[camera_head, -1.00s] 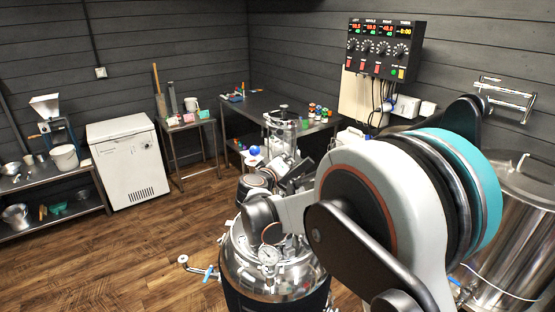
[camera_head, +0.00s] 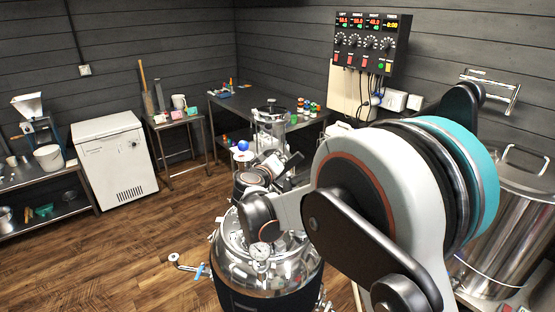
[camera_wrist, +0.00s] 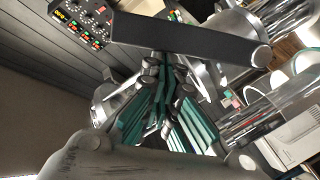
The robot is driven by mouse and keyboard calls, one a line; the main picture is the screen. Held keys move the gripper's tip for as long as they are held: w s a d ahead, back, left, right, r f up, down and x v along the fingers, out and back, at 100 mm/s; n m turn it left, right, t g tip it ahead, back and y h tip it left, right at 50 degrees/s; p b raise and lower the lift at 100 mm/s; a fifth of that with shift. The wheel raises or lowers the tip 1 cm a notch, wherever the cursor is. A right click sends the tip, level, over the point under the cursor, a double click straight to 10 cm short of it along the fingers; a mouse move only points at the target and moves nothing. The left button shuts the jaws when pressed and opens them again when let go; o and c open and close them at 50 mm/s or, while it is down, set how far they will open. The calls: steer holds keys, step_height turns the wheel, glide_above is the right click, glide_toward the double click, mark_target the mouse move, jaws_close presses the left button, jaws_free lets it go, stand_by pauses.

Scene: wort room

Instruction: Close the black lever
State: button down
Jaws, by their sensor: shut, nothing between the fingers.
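My gripper (camera_wrist: 163,90), with teal finger pads, is shut and empty in the wrist view. In the head view my gripper (camera_head: 282,168) is small and partly hidden by my own arm, above the steel vessel (camera_head: 285,277) and close to the clear column (camera_head: 270,130). The vessel has a shiny domed lid and a round gauge (camera_head: 260,251). I cannot pick out the black lever for certain in either view. Shiny steel and clear tubes show close around the fingers in the wrist view; I cannot tell whether the fingers touch them.
A control panel (camera_head: 371,44) hangs on the back wall. A dark table (camera_head: 240,103) with small coloured items stands behind the vessel. A white cabinet (camera_head: 114,160) is at left. A large steel pot (camera_head: 510,235) stands at right. A pipe with a blue handle (camera_head: 200,271) juts left; floor beyond is clear.

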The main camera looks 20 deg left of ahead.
steer(key=shift+d, duration=0.15)
steer(key=w+d+f+m+g+y+b, duration=0.1)
steer(key=d+f+m+y+b, duration=0.1)
steer(key=d+f+m+b, duration=0.3)
steer(key=shift+d+f+m, duration=0.35)
steer(key=shift+d+m, duration=0.15)
steer(key=shift+b, duration=0.3)
steer(key=shift+r, duration=0.1)
stand_by(0.4)
